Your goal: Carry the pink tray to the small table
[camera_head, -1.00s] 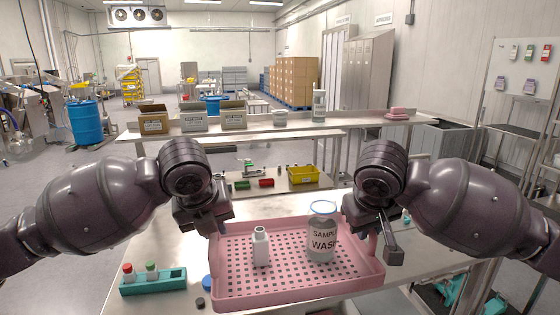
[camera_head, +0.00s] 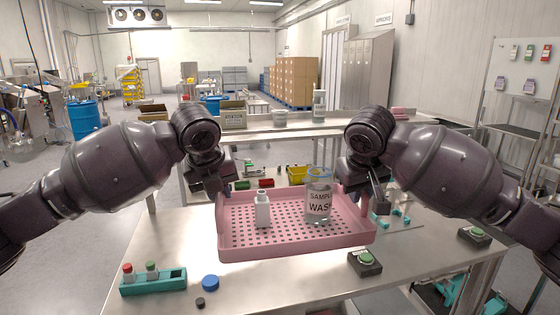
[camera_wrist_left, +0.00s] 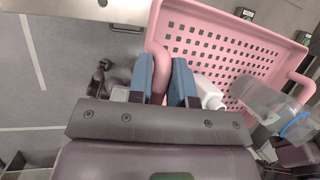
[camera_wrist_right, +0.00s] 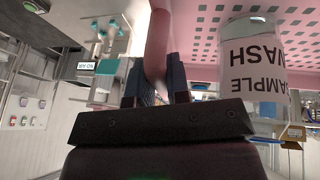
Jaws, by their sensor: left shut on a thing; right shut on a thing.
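The pink tray (camera_head: 290,246) is held above the steel table by both grippers, one on each side. A white bottle (camera_head: 262,212) and a clear jar labelled SAMPLE WASH (camera_head: 318,200) stand on it. My left gripper (camera_head: 222,192) is shut on the tray's left handle; the left wrist view shows its blue pads (camera_wrist_left: 168,78) around the pink bar. My right gripper (camera_head: 356,190) is shut on the right handle, also seen in the right wrist view (camera_wrist_right: 156,82). I cannot tell which surface is the small table.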

